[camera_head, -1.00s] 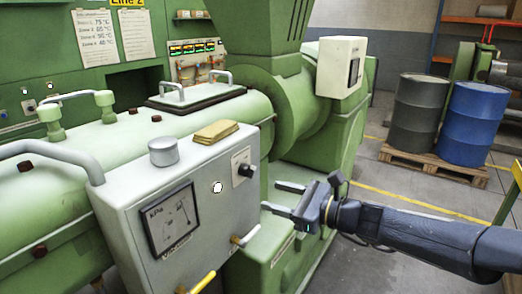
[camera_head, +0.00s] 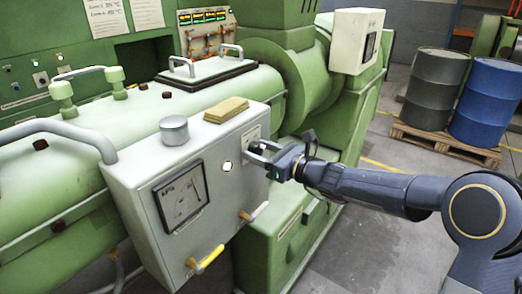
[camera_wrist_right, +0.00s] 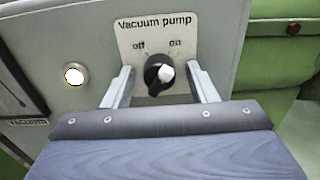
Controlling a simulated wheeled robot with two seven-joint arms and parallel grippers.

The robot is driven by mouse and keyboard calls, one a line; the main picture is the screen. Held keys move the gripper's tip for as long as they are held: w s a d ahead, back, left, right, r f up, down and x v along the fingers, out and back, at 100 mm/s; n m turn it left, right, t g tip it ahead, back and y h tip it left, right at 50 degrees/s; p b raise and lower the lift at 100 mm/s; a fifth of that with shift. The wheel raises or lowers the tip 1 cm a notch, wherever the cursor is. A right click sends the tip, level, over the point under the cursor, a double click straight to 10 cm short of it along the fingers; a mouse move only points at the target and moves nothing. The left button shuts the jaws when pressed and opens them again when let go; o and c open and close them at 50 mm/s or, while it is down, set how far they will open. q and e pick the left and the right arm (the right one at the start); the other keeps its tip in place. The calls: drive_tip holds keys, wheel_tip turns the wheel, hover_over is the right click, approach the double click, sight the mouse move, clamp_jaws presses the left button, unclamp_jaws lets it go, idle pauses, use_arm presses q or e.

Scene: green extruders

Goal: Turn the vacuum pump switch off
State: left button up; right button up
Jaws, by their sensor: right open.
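The vacuum pump switch (camera_wrist_right: 157,76) is a round black knob on the grey control box (camera_head: 150,175). Its plate (camera_wrist_right: 155,38) reads "Vacuum pump", with "off" at upper left and "on" at upper right. The white mark on the knob lies on its right side, toward "on". My right gripper (camera_head: 262,155) is at the box's right end, in front of the plate. In the wrist view its open fingers (camera_wrist_right: 160,82) stand on either side of the knob, with gaps visible. In the head view the gripper hides the knob. My left gripper is not in view.
A white lamp (camera_wrist_right: 75,75) sits left of the switch. A yellow pad (camera_head: 226,110) and a grey cap (camera_head: 174,130) are on top. Barrels (camera_head: 483,103) stand far right.

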drive_tip(key=c, duration=1)
drive_tip(key=shift+f+n+b, duration=0.15)
drive_tip(key=shift+n+b, duration=0.15)
drive_tip(key=shift+b, duration=0.35)
drive_tip(key=n+b, duration=0.9)
drive_tip(key=b, duration=0.4)
drive_tip(key=shift+d+n, duration=0.1)
drive_tip(key=shift+n, duration=0.3)
drive_tip(key=shift+n+b, duration=1.65)
drive_tip(key=shift+n, duration=0.15)
drive_tip(key=shift+o, duration=0.2)
drive_tip(key=shift+r, duration=0.2)
drive_tip(key=o, duration=1)
drive_tip(key=shift+c, duration=0.2)
